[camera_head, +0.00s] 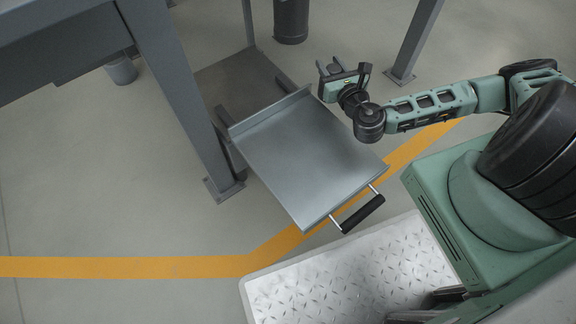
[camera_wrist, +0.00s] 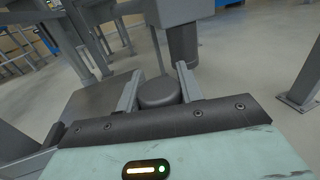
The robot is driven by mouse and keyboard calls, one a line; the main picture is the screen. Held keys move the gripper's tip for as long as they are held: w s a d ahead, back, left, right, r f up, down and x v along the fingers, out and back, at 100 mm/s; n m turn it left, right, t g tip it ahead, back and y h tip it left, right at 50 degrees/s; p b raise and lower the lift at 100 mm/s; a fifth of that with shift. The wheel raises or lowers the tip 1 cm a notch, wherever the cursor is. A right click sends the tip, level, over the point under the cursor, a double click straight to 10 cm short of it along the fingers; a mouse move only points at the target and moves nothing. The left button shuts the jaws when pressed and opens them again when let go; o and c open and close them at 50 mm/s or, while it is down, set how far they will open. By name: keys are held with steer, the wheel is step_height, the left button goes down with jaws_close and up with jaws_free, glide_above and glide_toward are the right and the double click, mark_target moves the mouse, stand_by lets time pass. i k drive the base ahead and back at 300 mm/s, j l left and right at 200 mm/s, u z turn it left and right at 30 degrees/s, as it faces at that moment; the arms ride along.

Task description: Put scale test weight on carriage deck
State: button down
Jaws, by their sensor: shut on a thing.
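The scale test weight (camera_wrist: 160,93) is a dark grey, rounded piece between the two fingers of my gripper (camera_wrist: 159,70) in the wrist view. My gripper is shut on it. In the head view my gripper (camera_head: 331,70) is above the far right corner of the carriage deck, and I cannot make out the weight there. The carriage deck (camera_head: 305,155) is a flat grey metal plate with a raised far edge and a black handle (camera_head: 362,214) at its near side. The deck's visible surface is empty.
Grey steel legs stand left (camera_head: 178,95) and right (camera_head: 413,40) of the deck. A dark cylinder (camera_head: 291,20) is behind it, and a small grey bucket (camera_head: 121,70) stands far left. A tread-plate platform (camera_head: 345,280) and a yellow floor line (camera_head: 130,267) lie nearer.

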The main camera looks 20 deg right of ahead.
mark_target(308, 152)
steer(key=k+j+u, duration=0.15)
steer(key=j, duration=0.3)
steer(key=k+j+u, duration=0.1)
steer(key=j, duration=0.35)
steer(key=k+j+u, duration=0.15)
steer(key=j, duration=0.3)
